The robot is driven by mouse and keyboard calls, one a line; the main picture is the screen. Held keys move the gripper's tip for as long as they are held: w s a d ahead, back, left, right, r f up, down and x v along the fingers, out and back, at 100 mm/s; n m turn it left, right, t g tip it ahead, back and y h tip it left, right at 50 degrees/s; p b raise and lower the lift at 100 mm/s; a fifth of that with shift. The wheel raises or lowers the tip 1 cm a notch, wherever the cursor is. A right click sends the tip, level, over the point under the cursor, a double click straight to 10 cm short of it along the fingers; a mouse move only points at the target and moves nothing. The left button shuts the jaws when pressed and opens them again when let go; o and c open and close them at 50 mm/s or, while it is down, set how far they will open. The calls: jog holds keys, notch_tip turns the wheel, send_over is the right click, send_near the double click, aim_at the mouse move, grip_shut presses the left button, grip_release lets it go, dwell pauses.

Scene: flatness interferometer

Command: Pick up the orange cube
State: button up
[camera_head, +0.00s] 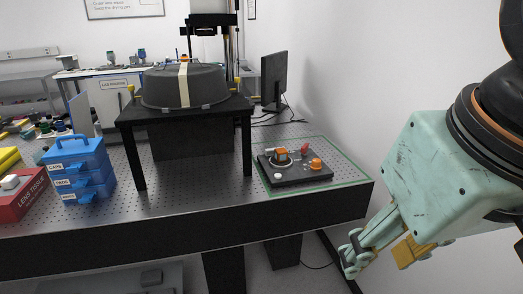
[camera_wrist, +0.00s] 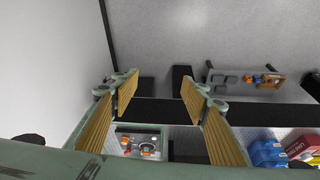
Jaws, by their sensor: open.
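The orange cube (camera_head: 281,155) sits on a dark control panel (camera_head: 296,178) at the right end of the perforated table in the head view. A rounded orange knob (camera_head: 316,164) is on the same panel. My gripper (camera_head: 376,258) is open and empty at the lower right, apart from the cube and in front of the table's right corner. In the wrist view, my gripper (camera_wrist: 160,92) shows its two ribbed yellow fingers spread apart.
A black stand (camera_head: 185,116) with a dark round cover (camera_head: 184,88) stands left of the panel. A blue drawer box (camera_head: 77,170) and a red box (camera_head: 24,195) are at the left. A monitor (camera_head: 274,80) stands behind. The floor right of the table is clear.

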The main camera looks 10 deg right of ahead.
jog(key=w+r+g+p, duration=0.1)
jog(key=w+r+p, duration=0.3)
jog(key=w, duration=0.5)
jog(key=w+r+p, duration=0.2)
jog(key=w+r, duration=0.4)
jog(key=w, duration=0.2)
jog(key=n+g+p, duration=0.2)
jog(key=g+p, duration=0.1)
jog(key=p, duration=1.3)
send_over(280, 150)
notch_tip(280, 150, down, 16)
jog(key=r, duration=0.1)
jog(key=shift+s+f, duration=0.1)
jog(key=shift+f, duration=0.15)
jog(key=shift+f, duration=4.35)
